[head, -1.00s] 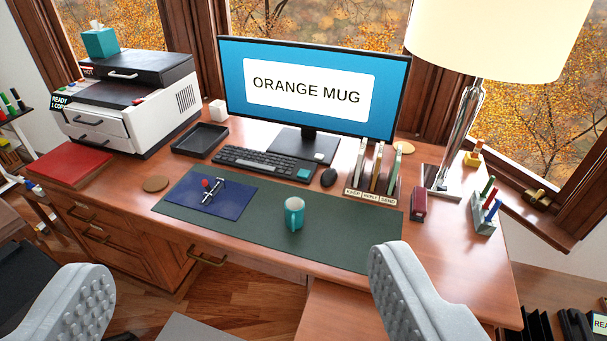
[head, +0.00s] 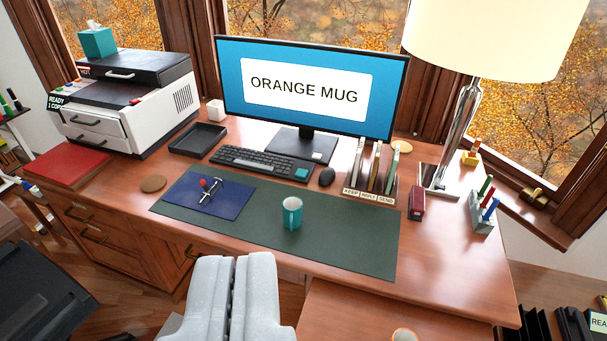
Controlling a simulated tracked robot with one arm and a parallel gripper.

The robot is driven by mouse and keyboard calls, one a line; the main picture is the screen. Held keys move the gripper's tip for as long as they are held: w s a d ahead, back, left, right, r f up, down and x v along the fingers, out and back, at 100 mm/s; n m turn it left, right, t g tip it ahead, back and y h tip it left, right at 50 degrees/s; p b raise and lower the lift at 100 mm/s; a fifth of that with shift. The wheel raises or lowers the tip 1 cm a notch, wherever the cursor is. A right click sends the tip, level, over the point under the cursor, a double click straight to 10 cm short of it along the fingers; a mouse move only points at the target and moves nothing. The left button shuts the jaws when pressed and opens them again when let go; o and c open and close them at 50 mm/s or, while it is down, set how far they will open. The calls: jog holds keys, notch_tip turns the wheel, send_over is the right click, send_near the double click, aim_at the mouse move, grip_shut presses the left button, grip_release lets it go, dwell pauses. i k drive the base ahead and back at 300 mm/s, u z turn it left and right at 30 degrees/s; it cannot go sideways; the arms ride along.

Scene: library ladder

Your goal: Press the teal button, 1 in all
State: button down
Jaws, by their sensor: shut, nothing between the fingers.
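The monitor (head: 310,88) stands behind.

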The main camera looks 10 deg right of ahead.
aim_at(301, 173)
jog(key=u, duration=0.35)
jog(key=k, duration=0.25)
jog(key=u, duration=0.75)
jog(key=k, duration=1.1)
jog(key=u, duration=0.75)
jog(key=i, duration=1.05)
jog(key=z, duration=0.4)
jog(key=i, duration=1.4)
jog(key=z, duration=0.8)
jog(key=i, duration=1.3)
jog(key=z, duration=1.4)
jog(key=i, duration=0.9)
jog(key=z, duration=0.7)
